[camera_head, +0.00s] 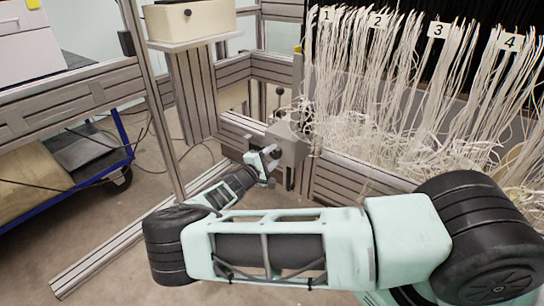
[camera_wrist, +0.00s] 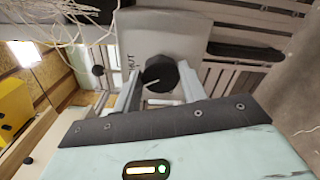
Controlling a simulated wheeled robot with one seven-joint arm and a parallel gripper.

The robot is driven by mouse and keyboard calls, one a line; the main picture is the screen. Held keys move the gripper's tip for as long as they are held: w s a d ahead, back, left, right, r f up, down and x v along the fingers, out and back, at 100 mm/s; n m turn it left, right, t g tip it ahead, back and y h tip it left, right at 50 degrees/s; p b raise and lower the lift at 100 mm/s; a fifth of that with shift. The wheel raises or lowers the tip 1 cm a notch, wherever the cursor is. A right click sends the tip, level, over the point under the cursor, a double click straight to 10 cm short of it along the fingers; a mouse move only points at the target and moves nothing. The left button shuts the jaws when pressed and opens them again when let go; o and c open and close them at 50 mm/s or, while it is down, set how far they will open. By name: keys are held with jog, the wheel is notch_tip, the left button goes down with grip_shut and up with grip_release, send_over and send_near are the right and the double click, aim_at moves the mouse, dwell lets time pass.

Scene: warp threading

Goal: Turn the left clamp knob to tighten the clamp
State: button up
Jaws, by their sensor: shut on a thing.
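The left clamp knob (camera_wrist: 158,72) is round and black with a white pointer line. It sits on the grey clamp box (camera_wrist: 155,30), beside partly visible lettering. In the wrist view my gripper (camera_wrist: 160,80) has one finger on each side of the knob and is shut on it. In the head view my gripper (camera_head: 268,166) is at the front of the clamp box (camera_head: 288,146), at the left end of the loom frame. The knob cannot be clearly made out there.
White warp threads hang in bundles with number cards (camera_head: 438,30) at the right. A metal upright (camera_head: 157,100) stands left of my arm. A cream box (camera_head: 190,20) is on a shelf behind. A blue-framed cart (camera_head: 85,165) stands at the far left.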

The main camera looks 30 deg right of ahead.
jog(key=m, duration=0.2)
jog(key=m+b, duration=0.1)
jog(key=m, duration=0.2)
jog(key=shift+f+m, duration=0.2)
jog(key=shift+m, duration=0.1)
dwell(0.5)
jog(key=o, duration=1)
jog(key=shift+c, duration=0.2)
jog(key=shift+a+r, duration=0.1)
jog(key=shift+a, duration=0.05)
jog(key=p+v, duration=0.2)
jog(key=v, duration=1.5)
jog(key=shift+s, duration=0.15)
